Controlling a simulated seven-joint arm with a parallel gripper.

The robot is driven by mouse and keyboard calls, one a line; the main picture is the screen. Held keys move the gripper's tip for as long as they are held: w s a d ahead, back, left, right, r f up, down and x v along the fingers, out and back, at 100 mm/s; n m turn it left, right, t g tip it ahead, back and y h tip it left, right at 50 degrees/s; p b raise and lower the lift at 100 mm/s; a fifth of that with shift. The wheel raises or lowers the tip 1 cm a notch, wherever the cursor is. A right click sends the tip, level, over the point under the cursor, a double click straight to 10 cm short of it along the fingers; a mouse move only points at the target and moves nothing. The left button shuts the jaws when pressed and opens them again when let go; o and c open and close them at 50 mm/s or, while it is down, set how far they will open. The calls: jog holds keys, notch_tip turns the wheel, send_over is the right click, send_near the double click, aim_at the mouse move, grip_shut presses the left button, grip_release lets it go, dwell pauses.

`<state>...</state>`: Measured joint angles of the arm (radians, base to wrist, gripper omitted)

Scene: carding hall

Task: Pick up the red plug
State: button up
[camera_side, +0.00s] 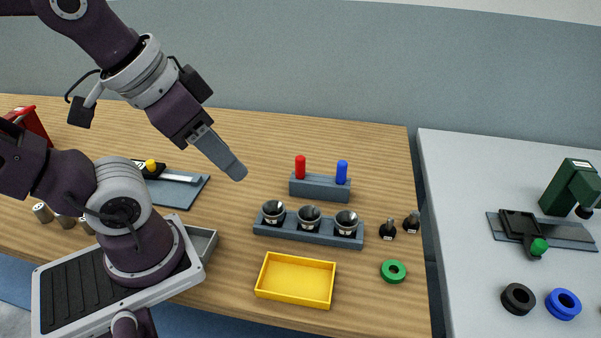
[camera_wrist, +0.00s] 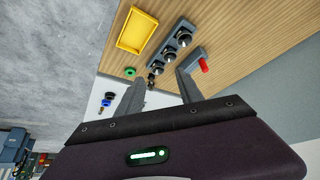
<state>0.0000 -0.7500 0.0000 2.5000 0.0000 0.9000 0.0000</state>
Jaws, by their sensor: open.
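The red plug (camera_side: 300,167) stands upright in a grey block (camera_side: 319,190) on the wooden table, to the left of a blue plug (camera_side: 342,172). My gripper (camera_side: 238,172) is in the air to the left of the red plug, apart from it. In the wrist view the red plug (camera_wrist: 203,65) shows just right of the right finger of my gripper (camera_wrist: 160,82). The fingers are spread with nothing between them. The blue plug cannot be made out in the wrist view, and a finger covers part of the block.
In front of the block stands a grey rack (camera_side: 308,232) with several metal cups. A yellow tray (camera_side: 296,281), a green ring (camera_side: 393,271) and two small black pieces (camera_side: 387,229) lie nearer. A grey table (camera_side: 460,200) stands at right, beyond a gap.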

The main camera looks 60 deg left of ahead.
jog(key=shift+o, duration=0.5)
jog(key=n+g+y, duration=0.1)
jog(key=n+g, duration=0.5)
jog(key=n, duration=1.4)
send_over(300, 157)
jog(key=w, duration=0.1)
jog(key=f, duration=0.8)
jog(key=d+f, duration=0.1)
jog(key=f, duration=0.3)
jog(key=shift+f, duration=0.2)
jog(key=f, duration=0.4)
jog(key=s+a+f, duration=0.1)
jog(key=f, duration=0.1)
jog(key=shift+f, duration=0.5)
grip_shut()
